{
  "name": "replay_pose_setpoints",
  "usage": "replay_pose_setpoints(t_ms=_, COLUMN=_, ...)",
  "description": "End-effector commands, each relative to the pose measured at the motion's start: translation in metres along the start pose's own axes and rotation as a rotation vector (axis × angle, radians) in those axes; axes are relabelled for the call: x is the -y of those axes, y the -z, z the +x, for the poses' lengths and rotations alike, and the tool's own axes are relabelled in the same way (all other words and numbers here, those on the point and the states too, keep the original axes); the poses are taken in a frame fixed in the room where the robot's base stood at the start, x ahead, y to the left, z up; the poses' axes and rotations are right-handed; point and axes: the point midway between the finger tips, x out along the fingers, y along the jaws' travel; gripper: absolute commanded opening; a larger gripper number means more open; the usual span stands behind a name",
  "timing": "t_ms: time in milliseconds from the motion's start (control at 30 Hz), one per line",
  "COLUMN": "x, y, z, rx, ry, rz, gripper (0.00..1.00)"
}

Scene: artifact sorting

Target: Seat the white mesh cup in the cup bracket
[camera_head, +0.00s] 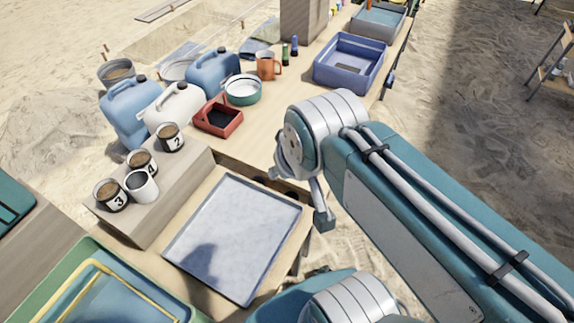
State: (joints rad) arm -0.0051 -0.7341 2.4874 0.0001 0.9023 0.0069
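A small white cup (142,188) with a dark inside stands upright on the front edge of a wooden block (150,220) at the left. Whether its wall is mesh is too small to tell. Beside it stand several dark-labelled cups with brown fill, one marked 3 (111,197). I cannot make out a cup bracket for certain; a small red open holder (218,118) stands behind on the table. My gripper (305,200) shows only partly below my arm's joint, right of the white cup and apart from it; its opening is unclear.
A grey-white tray (233,235) lies empty in front of the block. Blue and white jugs (172,108), a green-rimmed bowl (242,90), an orange mug (268,66) and a blue bin (348,62) crowd the table behind. A green crate (90,252) is at the lower left.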

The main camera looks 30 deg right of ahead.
Motion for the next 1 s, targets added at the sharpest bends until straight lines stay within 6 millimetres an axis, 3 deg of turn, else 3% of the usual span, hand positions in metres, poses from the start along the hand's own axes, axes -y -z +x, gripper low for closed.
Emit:
replay_pose_setpoints(t_ms=233, x=-0.001, y=-0.005, z=0.000, rx=-0.005, ry=-0.003, rz=-0.003, gripper=0.44)
replay_pose_setpoints(t_ms=367, x=0.001, y=0.004, z=0.001, rx=0.005, ry=0.002, rz=0.000, gripper=0.44)
replay_pose_setpoints(t_ms=667, x=0.031, y=0.075, z=0.019, rx=0.108, ry=0.034, rz=0.036, gripper=0.44)
replay_pose_setpoints(t_ms=1000, x=0.089, y=0.150, z=0.075, rx=0.235, ry=0.044, rz=0.079, gripper=0.44)
